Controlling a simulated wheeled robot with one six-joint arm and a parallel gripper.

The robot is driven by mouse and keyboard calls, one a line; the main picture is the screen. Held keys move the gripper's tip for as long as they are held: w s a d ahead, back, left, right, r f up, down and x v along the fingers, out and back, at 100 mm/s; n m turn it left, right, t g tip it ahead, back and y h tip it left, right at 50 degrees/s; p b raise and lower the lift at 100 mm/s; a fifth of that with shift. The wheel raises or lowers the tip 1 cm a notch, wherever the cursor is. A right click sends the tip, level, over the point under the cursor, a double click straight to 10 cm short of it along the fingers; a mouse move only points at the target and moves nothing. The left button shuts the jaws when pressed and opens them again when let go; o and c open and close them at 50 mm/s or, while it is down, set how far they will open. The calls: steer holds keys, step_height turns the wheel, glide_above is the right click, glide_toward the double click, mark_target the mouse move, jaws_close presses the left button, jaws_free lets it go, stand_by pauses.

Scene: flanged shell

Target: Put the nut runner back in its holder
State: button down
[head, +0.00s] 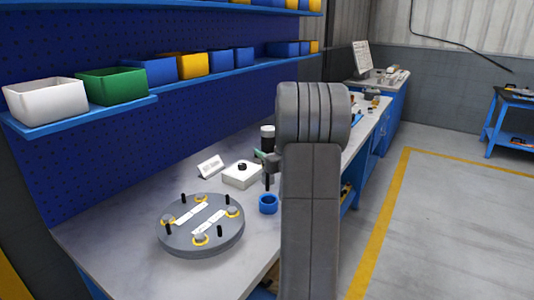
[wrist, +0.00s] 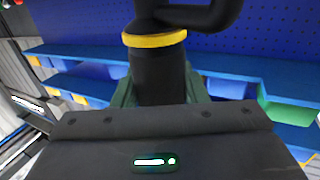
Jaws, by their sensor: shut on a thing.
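The nut runner (head: 267,139) is a dark, upright tool with a light band, seen just left of my arm in the head view. In the wrist view its black body with a yellow ring (wrist: 154,40) stands between the green fingers. My gripper (head: 263,156) is shut on it, mostly hidden behind my arm. The blue round holder (head: 268,204) stands on the bench. The tool's thin lower end shows just above the holder in the picture; I cannot tell whether it is exactly over it. The tool's lower end is out of the wrist view.
A grey flanged disc (head: 200,240) with several studs lies on the bench at the front left. A white box (head: 241,176) with a black knob and a small sign (head: 210,167) stand behind the holder. Shelves with bins (head: 111,86) run along the blue back wall.

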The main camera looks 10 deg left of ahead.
mark_target(268, 182)
steer(key=shift+d+r, duration=0.1)
stand_by(0.3)
steer(key=shift+s+f+b, duration=0.1)
steer(key=shift+f+b, duration=0.1)
steer(key=shift+b, duration=0.1)
steer(key=shift+f+b, duration=2.15)
steer(key=shift+f, duration=0.55)
steer(key=shift+f+b, duration=2.45)
steer(key=shift+f, duration=0.3)
steer(key=c, duration=0.9)
jaws_free()
steer(key=shift+o, duration=0.7)
steer(key=shift+f, duration=0.15)
steer(key=shift+s+d, duration=0.1)
steer(key=v, duration=1.3)
steer(key=shift+s+d, duration=0.2)
steer(key=shift+s, duration=0.05)
